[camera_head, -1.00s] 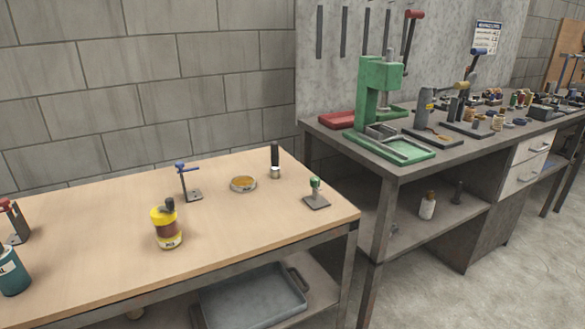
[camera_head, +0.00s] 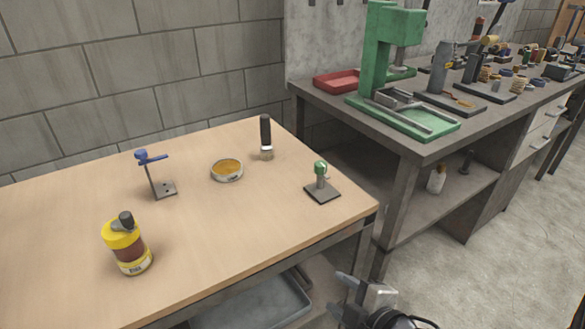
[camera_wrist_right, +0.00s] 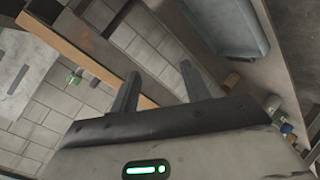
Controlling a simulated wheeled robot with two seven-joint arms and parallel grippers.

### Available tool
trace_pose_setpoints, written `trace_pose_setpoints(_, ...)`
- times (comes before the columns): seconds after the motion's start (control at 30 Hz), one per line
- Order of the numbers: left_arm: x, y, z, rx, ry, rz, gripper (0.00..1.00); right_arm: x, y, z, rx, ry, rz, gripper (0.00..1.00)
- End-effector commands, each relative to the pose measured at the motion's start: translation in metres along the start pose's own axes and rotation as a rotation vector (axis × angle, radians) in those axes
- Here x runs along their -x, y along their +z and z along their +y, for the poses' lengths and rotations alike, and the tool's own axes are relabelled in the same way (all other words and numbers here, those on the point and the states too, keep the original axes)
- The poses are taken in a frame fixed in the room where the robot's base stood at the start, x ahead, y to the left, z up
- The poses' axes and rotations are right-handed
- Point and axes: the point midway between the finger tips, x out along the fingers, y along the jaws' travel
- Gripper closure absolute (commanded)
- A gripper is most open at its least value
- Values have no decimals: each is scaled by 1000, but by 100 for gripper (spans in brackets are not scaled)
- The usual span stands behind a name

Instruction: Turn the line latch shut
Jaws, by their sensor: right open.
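I cannot tell for certain which fixture is the line latch. A small fixture with a green top on a dark square plate (camera_head: 322,186) stands upright near the table's front right corner. A stand with a blue lever (camera_head: 153,172) is farther left, its lever pointing sideways to the right. My right gripper (camera_head: 362,298) is at the bottom of the head view, below and in front of the table's right corner, apart from both fixtures. In the right wrist view its two fingers (camera_wrist_right: 160,78) are spread with nothing between them. My left gripper is not in view.
A grey tray (camera_head: 262,304) is on the shelf below. A workbench with a green press (camera_head: 380,60) stands to the right.

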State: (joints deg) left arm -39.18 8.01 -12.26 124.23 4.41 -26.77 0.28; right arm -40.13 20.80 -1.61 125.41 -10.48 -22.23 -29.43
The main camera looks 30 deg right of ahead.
Motion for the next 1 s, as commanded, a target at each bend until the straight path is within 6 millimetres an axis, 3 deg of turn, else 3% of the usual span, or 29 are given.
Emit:
trace_pose_setpoints(0.03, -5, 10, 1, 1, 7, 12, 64, -8, 21, 22, 300, 72, -7, 53)
trace_pose_setpoints(0.07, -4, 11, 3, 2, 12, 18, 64, -9, 28, 39, 483, 115, -14, 53)
trace_pose_setpoints(0.2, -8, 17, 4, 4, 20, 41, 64, -10, 33, 111, 1268, 302, -82, 53)
trace_pose_setpoints(0.3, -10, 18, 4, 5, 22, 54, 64, -7, 22, 145, 1686, 407, -146, 53)
trace_pose_setpoints(0.4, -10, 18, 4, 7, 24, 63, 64, -3, 12, 165, 1953, 478, -204, 53)
trace_pose_setpoints(0.5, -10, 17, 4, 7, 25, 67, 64, -2, 5, 175, 2079, 512, -235, 53)
trace_pose_setpoints(0.63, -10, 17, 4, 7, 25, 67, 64, -10, 1, 182, 2106, 521, -245, 53)
trace_pose_setpoints(1.0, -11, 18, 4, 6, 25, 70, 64, -58, -13, 202, 2097, 517, -246, 53)
